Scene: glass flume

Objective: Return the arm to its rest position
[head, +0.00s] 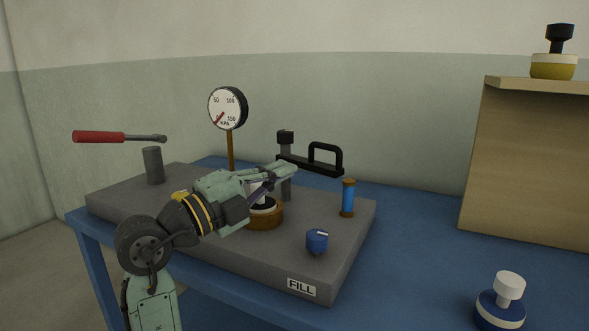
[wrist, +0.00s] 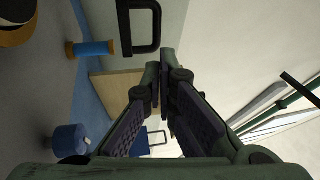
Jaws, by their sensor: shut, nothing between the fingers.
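My arm reaches in from the lower left of the head view, over a grey slab (head: 215,244) labelled FILL. My gripper (head: 293,170) is shut and empty, its fingertips pointing right above the slab, near a grey post with a black handle (head: 325,158). In the wrist view my gripper (wrist: 163,80) shows its two padded fingers converging at the tips. A brown ring fitting (head: 265,218) with a white and black centre sits below the gripper and is partly hidden by it.
A pressure gauge (head: 228,108), a red-handled lever (head: 110,137), a blue cylinder (head: 348,198) and a blue knob (head: 317,241) stand close around the arm. A blue-and-white stopper (head: 500,308) is on the blue table (head: 410,250). A wooden box (head: 530,165) carries a yellow-and-black stopper (head: 553,66).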

